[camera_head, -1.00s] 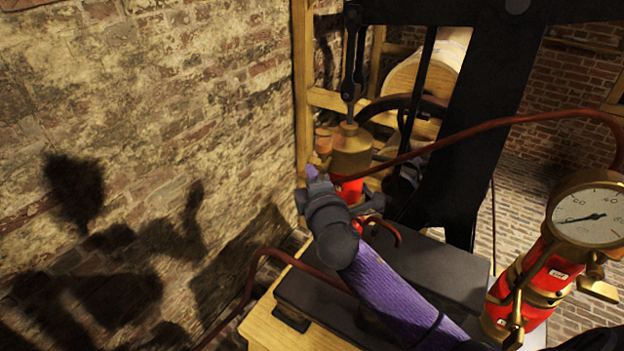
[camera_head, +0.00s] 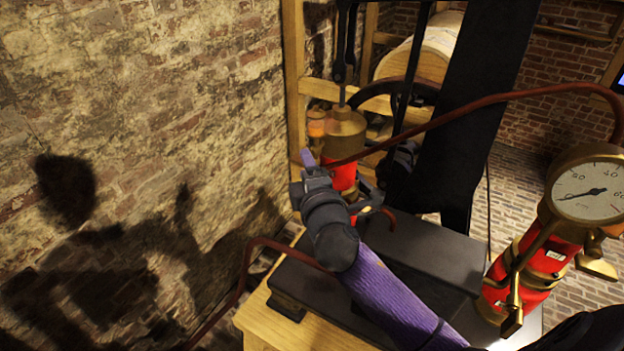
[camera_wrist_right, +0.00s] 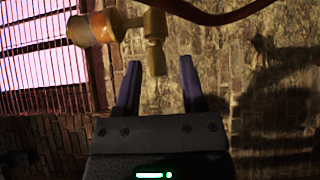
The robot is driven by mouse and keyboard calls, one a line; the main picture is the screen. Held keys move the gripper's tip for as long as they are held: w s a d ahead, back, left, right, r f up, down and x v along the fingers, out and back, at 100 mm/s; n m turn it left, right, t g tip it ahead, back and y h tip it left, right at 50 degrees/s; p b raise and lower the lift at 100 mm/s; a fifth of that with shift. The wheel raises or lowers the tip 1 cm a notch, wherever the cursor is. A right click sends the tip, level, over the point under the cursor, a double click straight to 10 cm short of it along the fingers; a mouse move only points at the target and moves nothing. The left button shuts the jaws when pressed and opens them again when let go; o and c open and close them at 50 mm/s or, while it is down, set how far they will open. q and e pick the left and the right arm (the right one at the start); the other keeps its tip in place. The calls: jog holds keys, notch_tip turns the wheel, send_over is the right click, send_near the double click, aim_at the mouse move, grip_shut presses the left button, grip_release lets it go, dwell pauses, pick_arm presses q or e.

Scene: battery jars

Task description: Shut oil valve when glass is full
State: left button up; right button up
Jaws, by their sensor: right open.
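A small oil glass (camera_head: 317,124), orange inside with brass fittings, is on the machine beside the brass-topped red cylinder (camera_head: 345,135). In the right wrist view the glass (camera_wrist_right: 90,29) lies on its side at upper left, orange in its lower part. A brass valve piece (camera_wrist_right: 155,52) hangs from the brass pipe to the right of it. My right gripper (camera_head: 308,158) is in front of the cylinder, below the glass. In its wrist view the two purple fingers (camera_wrist_right: 158,62) are open, with the valve piece seen between their tips; contact is not visible. My left gripper is not in view.
A pressure gauge (camera_head: 591,191) stands on a second red cylinder (camera_head: 528,278) at the right. A dark red pipe (camera_head: 470,110) arcs over the machine. A brick wall (camera_head: 140,120) fills the left. A wooden bench (camera_head: 262,322) with a black plate is below my arm.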

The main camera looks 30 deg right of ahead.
jog(key=v, duration=0.8)
jog(key=shift+b, duration=0.35)
